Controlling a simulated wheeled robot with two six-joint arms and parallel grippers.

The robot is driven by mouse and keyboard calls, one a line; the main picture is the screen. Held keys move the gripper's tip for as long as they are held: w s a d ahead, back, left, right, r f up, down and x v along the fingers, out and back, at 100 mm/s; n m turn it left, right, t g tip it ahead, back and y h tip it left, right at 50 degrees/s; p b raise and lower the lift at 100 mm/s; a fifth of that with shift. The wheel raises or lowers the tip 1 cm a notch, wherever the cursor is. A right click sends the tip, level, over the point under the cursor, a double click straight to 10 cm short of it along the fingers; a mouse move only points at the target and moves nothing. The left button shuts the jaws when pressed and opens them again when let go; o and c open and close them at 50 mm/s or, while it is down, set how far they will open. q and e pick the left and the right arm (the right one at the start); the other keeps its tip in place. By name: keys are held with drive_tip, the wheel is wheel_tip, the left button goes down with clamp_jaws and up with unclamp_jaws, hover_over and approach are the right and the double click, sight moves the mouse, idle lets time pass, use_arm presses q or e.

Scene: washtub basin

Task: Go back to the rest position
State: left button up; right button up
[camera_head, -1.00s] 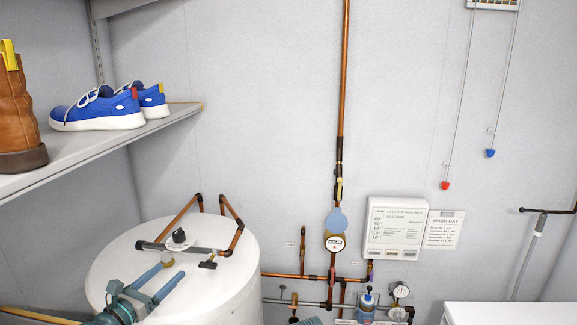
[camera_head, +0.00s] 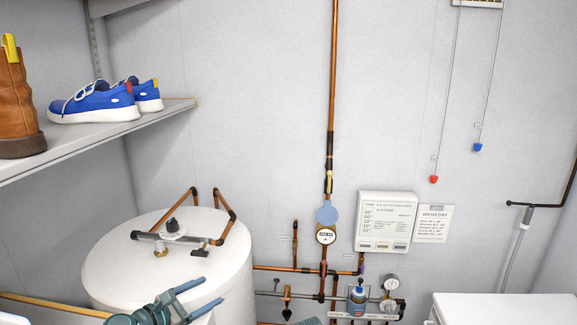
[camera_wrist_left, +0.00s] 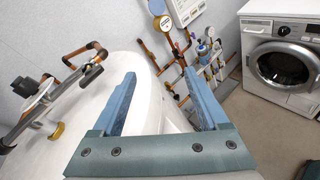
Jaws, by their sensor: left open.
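My left gripper (camera_head: 197,297) shows at the bottom of the head view, in front of the lower right side of the white tank (camera_head: 110,262). Its two blue fingers are spread apart with nothing between them. In the left wrist view the open fingers (camera_wrist_left: 160,103) frame the side of the white tank (camera_wrist_left: 90,112), with empty space between the tips. My right gripper is in neither view.
Copper pipes and a dark lever (camera_head: 160,237) stand on the tank's top. Pipes with gauges (camera_head: 326,235) run along the wall. A shelf (camera_head: 100,133) with blue shoes (camera_head: 95,103) juts out upper left. A washing machine (camera_wrist_left: 285,62) stands at right.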

use_arm(q)
drive_tip(key=s+d+f+m+g+b, duration=0.1)
drive_tip(key=s+d+f+m+g, duration=0.25)
drive_tip(key=d+f+m, duration=0.3)
drive_tip(key=s+d+f+m+g+b, duration=0.2)
drive_tip(key=d+f+m+g, duration=0.25)
drive_tip(key=d+f, duration=0.2)
drive_tip(key=s+d+f+m+g+y+b, duration=0.2)
drive_tip(key=s+f+m+y, duration=0.8)
drive_tip(key=m, duration=0.7)
drive_tip(key=shift+s+d+f+g+b, duration=0.2)
drive_tip(key=shift+s+g+b, duration=0.4)
drive_tip(key=shift+g, duration=0.7)
